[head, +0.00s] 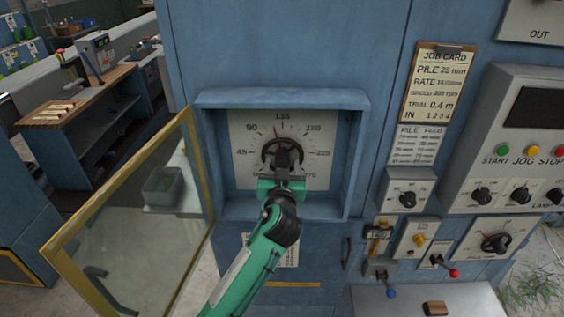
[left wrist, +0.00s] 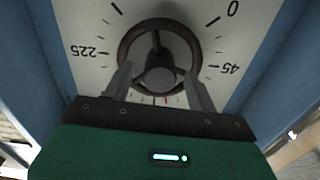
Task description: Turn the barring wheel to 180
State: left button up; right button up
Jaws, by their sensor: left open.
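The dark round barring wheel (head: 270,150) sits at the middle of a white dial plate (head: 240,177) inside a blue recessed box. The dial's red pointer (head: 276,131) points up, near 135 and slightly to its 90 side. My left gripper (head: 283,172) is in front of the wheel, covering its lower part and some lower dial numbers. In the left wrist view the dial appears upside down. There the open fingers of the left gripper (left wrist: 158,72) stand on either side of the wheel's hub (left wrist: 158,58), near its rim; I cannot tell whether they touch. My right gripper is not in view.
A yellow-framed clear door (head: 195,165) stands open on the box's left. The box walls (head: 355,165) closely surround the dial. Knobs, switches and a START/JOG/STOP panel (head: 522,110) lie to the right. A job card (head: 437,85) hangs above them.

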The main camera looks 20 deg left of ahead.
pick_arm(q)
jog(key=shift+w, duration=0.1)
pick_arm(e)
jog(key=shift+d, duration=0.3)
pick_arm(q)
jog(key=c, duration=1)
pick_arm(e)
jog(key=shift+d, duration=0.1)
pick_arm(q)
jog(key=shift+m, duration=0.4)
jog(key=m, duration=0.5)
jog(key=shift+m+p, duration=0.3)
jog(key=shift+p, duration=0.05)
jog(key=m, duration=0.5)
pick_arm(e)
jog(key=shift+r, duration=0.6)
pick_arm(q)
jog(key=shift+m, duration=0.3)
